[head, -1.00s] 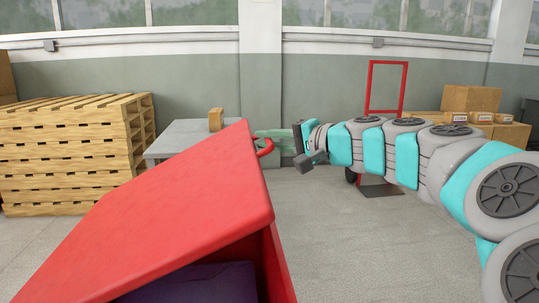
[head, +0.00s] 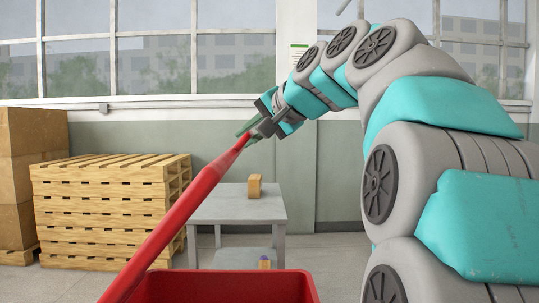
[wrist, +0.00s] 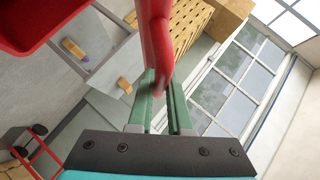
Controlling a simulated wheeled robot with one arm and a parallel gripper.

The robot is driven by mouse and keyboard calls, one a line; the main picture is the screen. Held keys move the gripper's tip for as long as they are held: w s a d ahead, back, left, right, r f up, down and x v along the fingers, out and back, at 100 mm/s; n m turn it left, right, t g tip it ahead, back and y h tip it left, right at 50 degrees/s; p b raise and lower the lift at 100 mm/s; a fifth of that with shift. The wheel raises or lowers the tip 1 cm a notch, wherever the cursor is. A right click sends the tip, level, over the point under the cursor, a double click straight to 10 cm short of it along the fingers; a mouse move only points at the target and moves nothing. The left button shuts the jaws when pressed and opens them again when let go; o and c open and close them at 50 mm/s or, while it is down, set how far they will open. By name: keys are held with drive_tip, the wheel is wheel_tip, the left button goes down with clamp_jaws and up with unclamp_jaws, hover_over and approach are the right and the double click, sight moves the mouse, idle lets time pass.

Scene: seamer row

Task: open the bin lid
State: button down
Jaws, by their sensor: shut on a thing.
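The red bin lid (head: 180,222) is raised and seen nearly edge-on in the head view, slanting up to the right from the red bin (head: 215,287). The bin's open top shows below it. My gripper (head: 250,130) is at the lid's upper end. In the wrist view my gripper's green fingers (wrist: 162,108) are shut on the red handle (wrist: 158,62) of the lid. A corner of the bin (wrist: 30,20) shows at the upper left of the wrist view. The bin's contents are hidden in the head view.
A grey table (head: 237,204) with a small tan box (head: 255,186) stands behind the bin. Stacked pallets (head: 105,205) and cardboard boxes (head: 32,170) are at the left. A wall with windows (head: 155,55) closes the back.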

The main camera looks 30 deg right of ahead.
drive_tip(key=w+a+r, duration=0.5)
drive_tip(key=a+r, duration=0.1)
drive_tip(key=a, duration=0.2)
drive_tip(key=shift+w+a+r, duration=0.15)
drive_tip(key=shift+a+r, duration=0.1)
drive_tip(key=shift+a, duration=0.1)
idle(0.4)
drive_tip(key=c, duration=0.9)
unclamp_jaws()
drive_tip(key=shift+o, duration=0.3)
drive_tip(key=shift+f, duration=0.1)
